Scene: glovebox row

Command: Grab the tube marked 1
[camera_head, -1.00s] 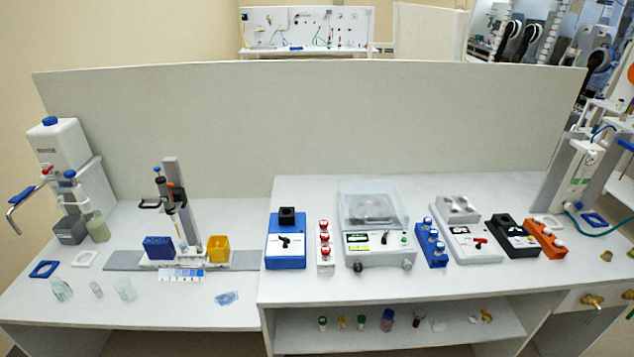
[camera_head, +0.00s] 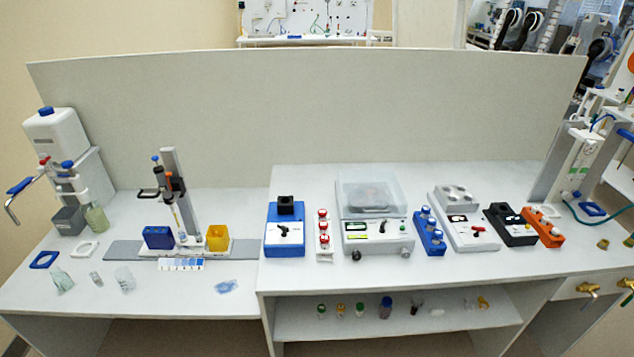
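Several small capped tubes stand in racks on the raised right part of the bench. A white rack (camera_head: 324,256) holds red-capped tubes (camera_head: 323,226). More small vials, such as a green-capped one (camera_head: 321,311) and a blue-capped one (camera_head: 386,308), stand on the shelf below. Markings are too small to read, so I cannot tell which tube is marked 1. Neither of my grippers is in view.
A pipette stand (camera_head: 170,170) and glassware occupy the lower left bench. A tall panel (camera_head: 300,110) closes the back.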

